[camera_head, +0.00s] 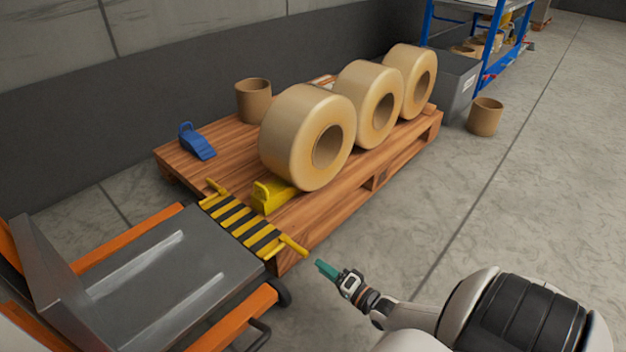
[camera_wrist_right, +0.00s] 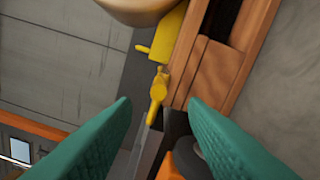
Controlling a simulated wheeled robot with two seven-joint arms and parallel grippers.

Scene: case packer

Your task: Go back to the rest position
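My right gripper (camera_head: 327,270) is in the lower middle of the head view, over the floor just right of the pallet's near corner. In the right wrist view its two green fingers (camera_wrist_right: 160,105) stand wide apart with nothing between them. It touches nothing that I can see. My left gripper is not in the head view.
A wooden pallet (camera_head: 400,160) carries three large tape rolls (camera_head: 295,112), a yellow chock (camera_head: 268,196), a blue chock (camera_head: 197,141) and a brown tube (camera_head: 253,100). A cart (camera_head: 150,280) with a striped ramp (camera_head: 243,225) stands against it.

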